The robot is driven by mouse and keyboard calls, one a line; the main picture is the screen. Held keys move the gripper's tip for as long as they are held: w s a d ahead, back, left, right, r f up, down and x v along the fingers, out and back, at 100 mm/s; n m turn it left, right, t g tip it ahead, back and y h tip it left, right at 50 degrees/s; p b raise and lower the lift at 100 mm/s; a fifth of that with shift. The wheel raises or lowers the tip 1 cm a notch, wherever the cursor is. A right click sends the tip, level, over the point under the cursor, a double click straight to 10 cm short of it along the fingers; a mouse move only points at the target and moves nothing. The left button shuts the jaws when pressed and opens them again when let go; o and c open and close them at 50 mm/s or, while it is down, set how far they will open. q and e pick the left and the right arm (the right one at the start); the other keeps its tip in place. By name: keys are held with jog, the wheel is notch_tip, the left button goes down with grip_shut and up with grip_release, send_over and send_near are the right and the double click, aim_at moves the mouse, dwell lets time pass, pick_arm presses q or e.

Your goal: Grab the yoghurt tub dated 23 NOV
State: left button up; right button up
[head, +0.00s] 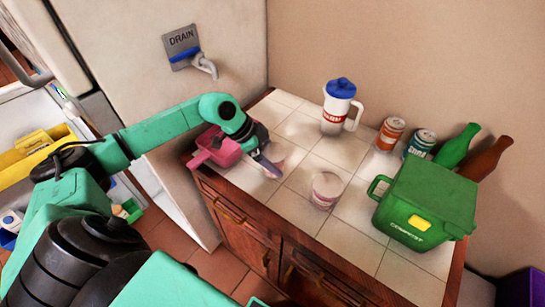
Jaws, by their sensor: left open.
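A small white tub with a pinkish label (326,190) stands upright on the tiled counter near its front middle. A second pale tub (275,153) stands on the counter to its left, partly hidden behind my left gripper. No date is readable on either tub. My left gripper (268,168) is open and reaches in from the left, right beside the second tub. I cannot tell whether its fingers touch that tub or go around it. My right gripper is not in view.
A pink container (214,149) sits at the counter's left end. A blue-lidded jug (338,106), an orange can (389,134), a soda can (420,144), a green bottle (457,147), a brown bottle (486,160) and a green compost bin (424,203) stand behind and right. Front tiles are clear.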

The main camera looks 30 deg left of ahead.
pick_arm(q)
jog(key=c, duration=1.2)
jog(key=shift+w, duration=0.1)
